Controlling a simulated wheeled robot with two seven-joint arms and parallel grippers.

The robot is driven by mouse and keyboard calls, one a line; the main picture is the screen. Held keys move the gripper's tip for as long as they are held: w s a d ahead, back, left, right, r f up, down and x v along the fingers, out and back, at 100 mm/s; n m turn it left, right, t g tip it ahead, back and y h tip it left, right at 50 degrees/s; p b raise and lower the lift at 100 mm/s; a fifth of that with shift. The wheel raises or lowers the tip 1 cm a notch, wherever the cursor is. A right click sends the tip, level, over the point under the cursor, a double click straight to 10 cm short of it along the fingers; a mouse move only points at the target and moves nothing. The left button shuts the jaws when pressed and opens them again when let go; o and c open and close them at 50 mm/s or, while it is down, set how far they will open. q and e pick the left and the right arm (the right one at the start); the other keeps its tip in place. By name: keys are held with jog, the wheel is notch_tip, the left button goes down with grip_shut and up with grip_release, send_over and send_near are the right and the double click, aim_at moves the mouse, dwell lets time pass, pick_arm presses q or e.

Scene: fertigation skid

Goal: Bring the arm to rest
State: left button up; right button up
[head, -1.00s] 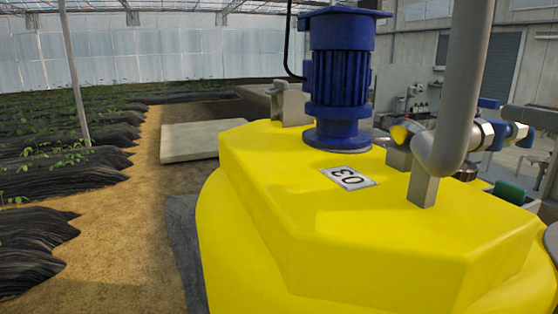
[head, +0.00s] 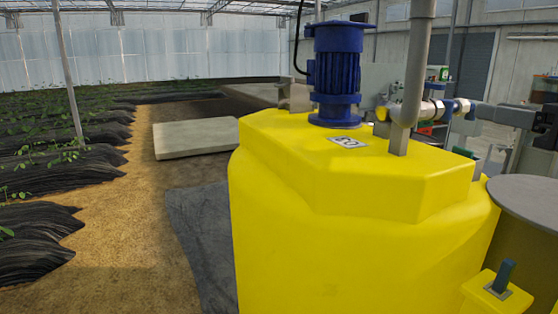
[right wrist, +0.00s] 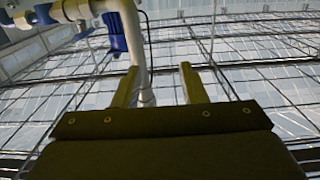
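My right gripper (right wrist: 157,68) shows in the right wrist view with its two fingers apart and nothing between them. It points up toward the greenhouse roof. A grey pipe (right wrist: 136,50) and its fittings lie beyond and to the left of the fingers, with no contact that I can make out. In the head view I cannot clearly pick the right gripper out. My left gripper is in neither current view.
A yellow tank (head: 330,220) with a blue motor (head: 336,75) and a grey pipe (head: 414,70) fills the middle. A grey drum (head: 530,200) stands at right. Sandy floor (head: 130,250) lies clear at left.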

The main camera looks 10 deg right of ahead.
jog(key=a+f+m+g, duration=0.2)
jog(key=a+f+g, duration=0.15)
jog(key=f, duration=0.65)
jog(key=a+f+m+g, duration=0.15)
jog(key=a+f, duration=0.25)
jog(key=f, duration=0.6)
jog(key=s+a+f+g, duration=0.2)
jog(key=s+f, duration=0.1)
jog(key=f, duration=0.5)
jog(key=s+a+f+g, duration=0.2)
jog(key=s+a+f, duration=0.1)
jog(key=f, duration=0.4)
jog(key=s+a+f+m+g, duration=0.1)
jog(key=s+a+f+g, duration=0.1)
jog(key=f, duration=0.6)
jog(key=shift+s+a+f+g+h, duration=0.3)
jog(key=shift+s+a+f+h, duration=0.1)
jog(key=shift+s, duration=0.5)
